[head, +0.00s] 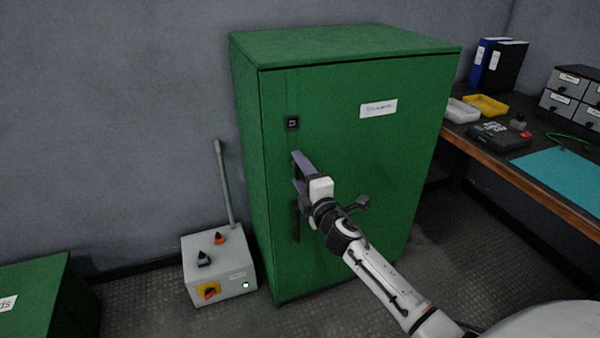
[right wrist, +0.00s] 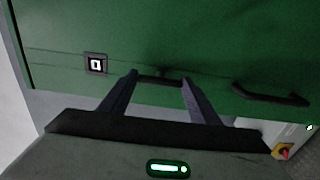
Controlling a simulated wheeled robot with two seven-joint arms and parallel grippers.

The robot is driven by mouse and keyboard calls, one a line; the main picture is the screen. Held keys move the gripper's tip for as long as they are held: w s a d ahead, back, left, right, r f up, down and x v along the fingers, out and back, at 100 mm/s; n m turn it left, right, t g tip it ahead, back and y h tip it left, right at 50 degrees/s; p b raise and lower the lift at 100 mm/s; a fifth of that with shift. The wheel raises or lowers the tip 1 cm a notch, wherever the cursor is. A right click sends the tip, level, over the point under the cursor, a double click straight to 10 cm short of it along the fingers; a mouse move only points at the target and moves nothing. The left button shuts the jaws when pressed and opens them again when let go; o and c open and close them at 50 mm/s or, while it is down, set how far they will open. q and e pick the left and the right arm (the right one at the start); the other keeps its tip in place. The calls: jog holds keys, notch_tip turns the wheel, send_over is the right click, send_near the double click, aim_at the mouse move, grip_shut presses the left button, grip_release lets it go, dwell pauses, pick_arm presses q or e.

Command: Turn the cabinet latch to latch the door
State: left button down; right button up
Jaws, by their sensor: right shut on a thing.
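The green cabinet (head: 340,130) stands against the wall, and its door (head: 400,165) looks shut, flush with the frame. My right gripper (head: 296,171) is at the left part of the door, below a small black square fitting (head: 292,123). In the right wrist view, the purple fingers of my right gripper (right wrist: 159,84) are on either side of a short dark bar, the latch (right wrist: 160,81). They are shut on it, and their tips are close to the door face. In the head view the fingers largely hide the latch. My left gripper is out of view.
A dark door handle (head: 297,220) sits below my gripper; it also shows in the right wrist view (right wrist: 270,96). A grey control box (head: 218,265) with a lever stands left of the cabinet. A workbench (head: 530,185) with trays stands right.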

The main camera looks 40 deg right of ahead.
jog(key=o, duration=1)
jog(key=shift+o, duration=0.2)
jog(key=v, duration=1)
jog(key=shift+s+p, duration=0.15)
jog(key=shift+p, duration=0.25)
